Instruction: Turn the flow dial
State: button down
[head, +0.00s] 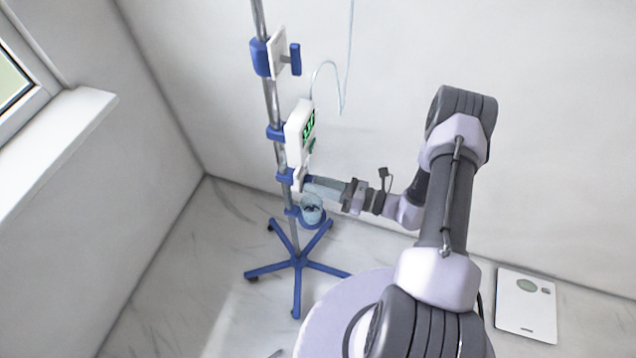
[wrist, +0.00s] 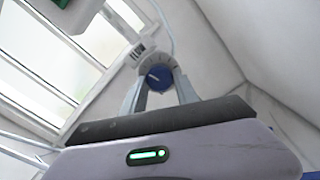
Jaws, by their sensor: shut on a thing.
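The flow dial (wrist: 159,78) is a round blue knob with a pale mark line, seen in the wrist view between my fingertips. It sits on a small white unit (head: 299,177) low on the drip stand's pole. My gripper (wrist: 160,86) is shut on the dial, one finger on each side. In the head view my gripper (head: 308,186) reaches the white unit from the right, and the dial itself is hidden there by the fingers.
A white pump with a green display (head: 300,133) is clamped just above the dial. A clear cup (head: 312,208) hangs just below my gripper. The stand's blue legs (head: 297,263) spread on the floor. A thin tube (head: 340,85) hangs behind. A white scale (head: 526,304) lies at right.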

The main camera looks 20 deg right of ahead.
jog(key=shift+m+p, duration=0.4)
jog(key=shift+m, duration=4.5)
jog(key=c, duration=0.9)
grip_release()
jog(key=shift+r, duration=0.1)
jog(key=p+v, duration=0.2)
jog(key=v, duration=1.5)
jog(key=shift+s+d, duration=0.1)
jog(key=shift+s, duration=0.1)
